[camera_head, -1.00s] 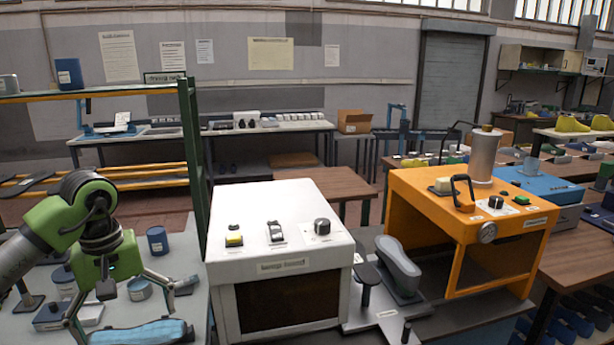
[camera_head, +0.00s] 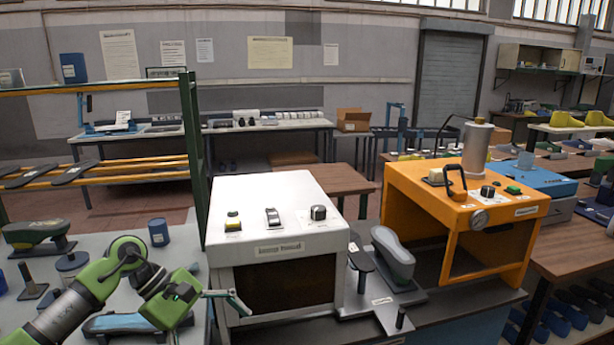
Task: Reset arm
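My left gripper (camera_head: 228,298) is green and turned sideways, pointing right toward the front left edge of the white machine (camera_head: 262,272). One finger shows clearly; the other is mostly hidden, so its opening cannot be judged. I see nothing held in it. A blue shoe-shaped piece (camera_head: 125,322) lies on the light table (camera_head: 185,262), partly behind my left arm. My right gripper is not in view.
A blue can (camera_head: 158,232) and a dark shoe form (camera_head: 38,236) stand on the left table. A green rack (camera_head: 194,150) rises behind it. A grey last (camera_head: 393,254) stands between the white machine and the orange machine (camera_head: 455,215).

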